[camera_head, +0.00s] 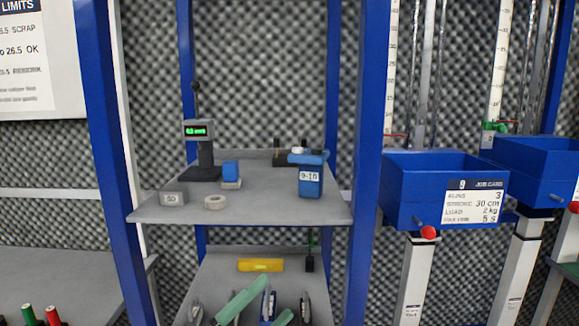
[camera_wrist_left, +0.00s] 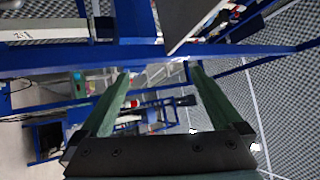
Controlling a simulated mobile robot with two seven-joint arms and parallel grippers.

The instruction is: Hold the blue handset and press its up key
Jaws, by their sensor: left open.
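No thing shows clearly as the blue handset. A narrow blue item with pale marks (camera_head: 267,307) stands at the bottom of the head view, on or before the lower shelf, partly hidden by my gripper; I cannot tell if it is the handset. A small blue block (camera_head: 231,170) sits on a pale base on the upper shelf. No up key can be made out. My left gripper (camera_head: 276,297) shows its green fingers beside the narrow blue item. In the left wrist view the gripper (camera_wrist_left: 161,70) is open, with nothing held between its fingers. My right gripper is out of view.
The upper shelf (camera_head: 260,210) carries a display stand (camera_head: 203,150), a grey block (camera_head: 173,198), a pale ring (camera_head: 215,202) and a blue container (camera_head: 311,178). A yellow item (camera_head: 261,265) lies on the lower shelf. Blue posts flank both shelves; a blue bin (camera_head: 425,175) stands right.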

